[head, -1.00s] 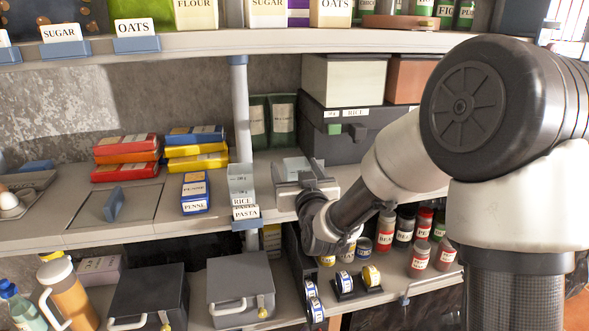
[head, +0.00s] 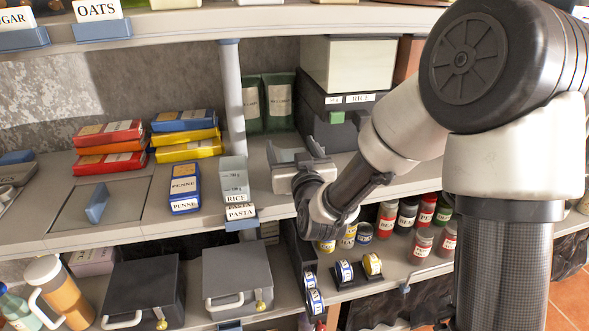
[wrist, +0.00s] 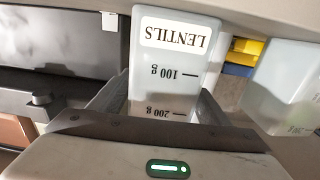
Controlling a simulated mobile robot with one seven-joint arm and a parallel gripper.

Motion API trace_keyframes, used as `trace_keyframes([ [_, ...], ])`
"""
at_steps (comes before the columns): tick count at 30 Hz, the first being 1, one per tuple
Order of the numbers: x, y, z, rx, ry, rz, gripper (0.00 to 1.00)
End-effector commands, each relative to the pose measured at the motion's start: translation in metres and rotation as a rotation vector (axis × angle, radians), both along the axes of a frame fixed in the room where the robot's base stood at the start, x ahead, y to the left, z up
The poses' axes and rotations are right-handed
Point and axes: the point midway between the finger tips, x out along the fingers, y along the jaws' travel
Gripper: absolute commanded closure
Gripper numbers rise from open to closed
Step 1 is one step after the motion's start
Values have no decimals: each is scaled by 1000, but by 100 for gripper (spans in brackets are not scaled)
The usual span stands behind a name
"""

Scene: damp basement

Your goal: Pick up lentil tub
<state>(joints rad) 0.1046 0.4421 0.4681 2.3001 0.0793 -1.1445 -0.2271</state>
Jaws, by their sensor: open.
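The lentil tub (wrist: 172,65) is a pale, translucent container. Its LENTILS label and gram marks show upside down in the wrist view. My gripper (wrist: 163,88) is open, with one finger on each side of the tub's near part. I cannot tell whether either finger touches it. In the head view my gripper (head: 295,158) is at the middle shelf, right of the pale post. The tub is mostly hidden there behind my gripper.
A dark box (head: 345,118) is behind on the right. The upper shelf (head: 270,20) is overhead.

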Motion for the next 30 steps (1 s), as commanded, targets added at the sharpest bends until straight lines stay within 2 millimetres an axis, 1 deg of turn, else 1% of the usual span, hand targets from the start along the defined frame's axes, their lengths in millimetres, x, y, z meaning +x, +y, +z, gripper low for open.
trace_keyframes([
  [2,0,0,0,0,0,0,30],
  [9,0,0,0,0,0,0,70],
  [10,0,0,0,0,0,0,74],
  [16,0,0,1,0,-1,0,74],
  [19,0,0,7,0,-3,0,74],
  [22,0,0,23,0,-5,0,74],
  [27,0,0,60,-1,-8,0,74],
  [30,0,0,78,-1,-5,-1,74],
])
